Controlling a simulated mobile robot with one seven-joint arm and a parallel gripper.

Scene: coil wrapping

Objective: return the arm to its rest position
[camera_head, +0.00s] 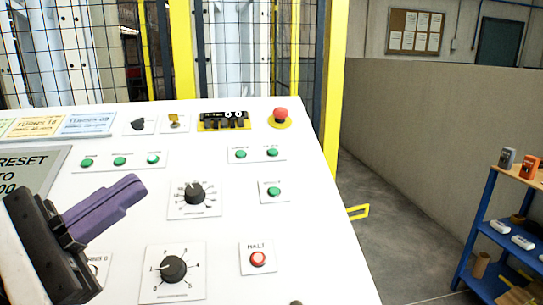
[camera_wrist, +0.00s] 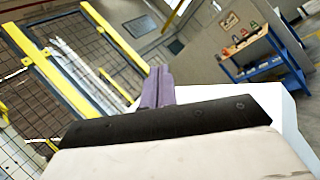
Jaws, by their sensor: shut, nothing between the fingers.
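My gripper (camera_head: 124,202) is at the lower left of the head view, in front of the white control panel (camera_head: 222,150). Its purple fingers are together, with nothing between them, and point up and to the right. The gripper hides part of the panel's lower left, including part of a knob plate. In the wrist view the purple fingers (camera_wrist: 157,82) are closed together at the middle. The white panel also shows behind the gripper in the wrist view (camera_wrist: 283,112). I cannot tell the exact gap between the gripper and the panel.
The panel carries knobs (camera_head: 173,268), green buttons, a red button (camera_head: 258,259) and a red mushroom button (camera_head: 281,115). A yellow-framed mesh fence (camera_head: 335,70) stands behind. A blue shelf (camera_head: 478,232) is at the right. Open floor (camera_head: 400,240) lies between panel and shelf.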

